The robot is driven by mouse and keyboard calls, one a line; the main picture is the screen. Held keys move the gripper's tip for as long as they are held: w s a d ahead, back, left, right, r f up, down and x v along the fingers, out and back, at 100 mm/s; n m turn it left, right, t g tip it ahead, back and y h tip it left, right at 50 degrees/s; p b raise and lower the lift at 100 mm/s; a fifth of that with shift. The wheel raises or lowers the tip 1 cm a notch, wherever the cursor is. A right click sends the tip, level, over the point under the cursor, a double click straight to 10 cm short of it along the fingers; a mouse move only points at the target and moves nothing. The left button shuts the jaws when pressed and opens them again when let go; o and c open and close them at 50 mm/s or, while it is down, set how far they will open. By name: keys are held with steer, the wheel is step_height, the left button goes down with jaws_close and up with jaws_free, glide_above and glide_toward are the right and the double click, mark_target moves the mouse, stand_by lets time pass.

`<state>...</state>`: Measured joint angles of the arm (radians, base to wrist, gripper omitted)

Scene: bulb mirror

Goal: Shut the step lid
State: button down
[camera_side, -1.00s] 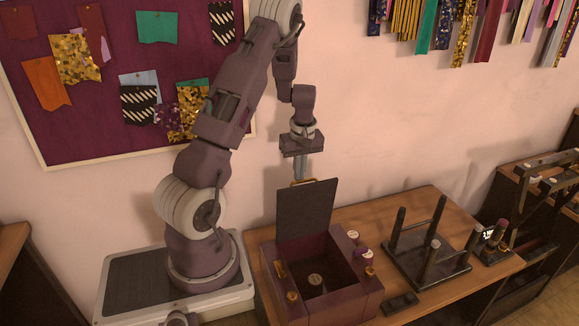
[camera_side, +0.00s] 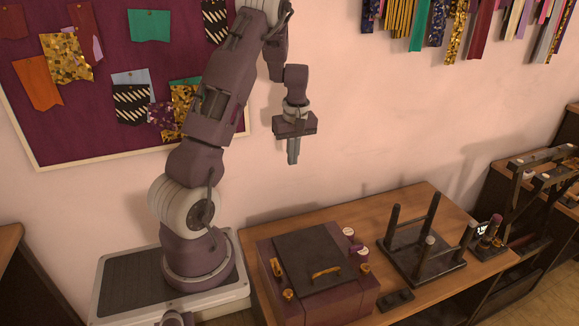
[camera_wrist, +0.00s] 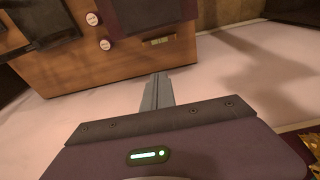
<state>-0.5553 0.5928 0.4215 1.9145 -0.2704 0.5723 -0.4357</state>
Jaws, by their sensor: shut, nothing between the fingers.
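The step (camera_side: 328,302) is a purple box on the wooden table. Its dark lid (camera_side: 310,256) lies flat over the top opening, with a gold handle (camera_side: 326,272) near the front. The inside of the box is hidden under the lid. My gripper (camera_side: 293,163) hangs in the air above and behind the box, fingers pointing down, apart from the lid. Its fingers are together and empty.
A dark rack with upright posts (camera_side: 425,262) stands right of the box. Two white-capped spools (camera_side: 348,234) sit beside the box's right side. A small dark block (camera_side: 397,300) lies at the table's front edge. A pinboard (camera_side: 60,130) hangs on the wall.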

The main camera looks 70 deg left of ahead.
steer(key=d+f, duration=0.1)
steer(key=d, duration=0.9)
steer(key=shift+f, duration=0.25)
steer(key=d+r+m+t+h, duration=0.1)
steer(key=d+r+m+t, duration=0.3)
steer(key=d+r, duration=0.65)
steer(key=s+d+r+m, duration=0.4)
steer(key=s+d+m, duration=0.3)
steer(key=s+d+r+m+t, duration=0.1)
steer(key=s+d+r+m, duration=0.4)
steer(key=s+d+m, duration=0.1)
steer(key=shift+s+d+m+t+h, duration=0.3)
steer(key=shift+s+d+m, duration=0.1)
steer(key=shift+s, duration=0.25)
steer(key=shift+a, duration=0.1)
